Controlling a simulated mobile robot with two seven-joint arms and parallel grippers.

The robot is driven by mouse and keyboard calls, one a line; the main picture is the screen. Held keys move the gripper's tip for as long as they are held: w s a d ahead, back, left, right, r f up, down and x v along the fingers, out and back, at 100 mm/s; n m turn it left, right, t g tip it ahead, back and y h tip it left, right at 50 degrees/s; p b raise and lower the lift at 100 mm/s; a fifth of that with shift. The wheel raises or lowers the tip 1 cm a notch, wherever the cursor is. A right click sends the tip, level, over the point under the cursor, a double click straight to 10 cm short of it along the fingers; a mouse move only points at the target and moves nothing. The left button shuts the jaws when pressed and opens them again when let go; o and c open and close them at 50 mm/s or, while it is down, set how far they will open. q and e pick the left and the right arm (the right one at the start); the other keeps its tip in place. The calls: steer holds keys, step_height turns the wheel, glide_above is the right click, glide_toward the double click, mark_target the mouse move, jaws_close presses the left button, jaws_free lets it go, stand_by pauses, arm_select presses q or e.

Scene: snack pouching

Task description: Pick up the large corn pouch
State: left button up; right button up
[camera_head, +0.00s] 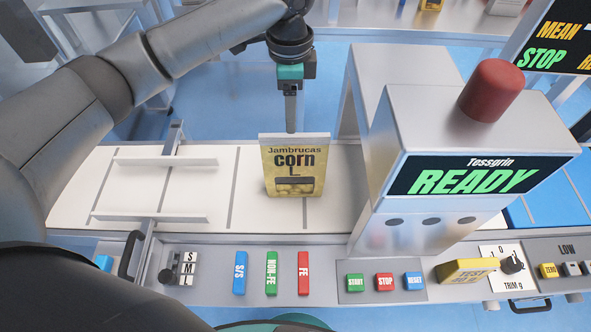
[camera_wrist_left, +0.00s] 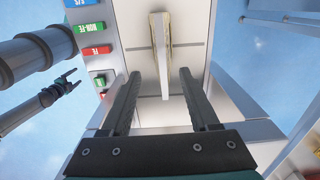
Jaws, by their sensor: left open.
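The large corn pouch (camera_head: 294,168) stands upright on the white conveyor in the head view, its front reading "Jambrucas corn L". In the left wrist view the pouch (camera_wrist_left: 161,50) shows edge-on, as a thin pale strip. My left gripper (camera_head: 291,125) is above and just behind the pouch's top edge in the head view. In the left wrist view my left gripper (camera_wrist_left: 158,80) is open, its two fingers spread to either side of the line of the pouch, with nothing held between them. My right gripper does not show in the head view.
A metal detector (camera_head: 430,150) with a READY screen and red dome stands right of the pouch. White guide rails (camera_head: 165,161) lie across the conveyor (camera_head: 215,180) at left. A front panel carries coloured blocks (camera_head: 271,273) and buttons (camera_head: 385,282).

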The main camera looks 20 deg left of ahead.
arm_select(q)
glide_above(294, 143)
steer(key=f, duration=0.4)
steer(key=shift+w+a+f, duration=0.1)
steer(key=shift+a+f, duration=0.2)
steer(key=shift+f, duration=0.5)
steer(key=f, duration=0.5)
steer(key=shift+w+d+b, duration=0.15)
steer(key=shift+d+b, duration=0.1)
steer(key=shift+b, duration=0.15)
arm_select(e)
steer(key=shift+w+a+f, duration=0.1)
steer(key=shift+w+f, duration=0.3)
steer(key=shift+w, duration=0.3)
arm_select(q)
steer(key=shift+c, duration=0.2)
steer(key=c, duration=0.3)
jaws_close()
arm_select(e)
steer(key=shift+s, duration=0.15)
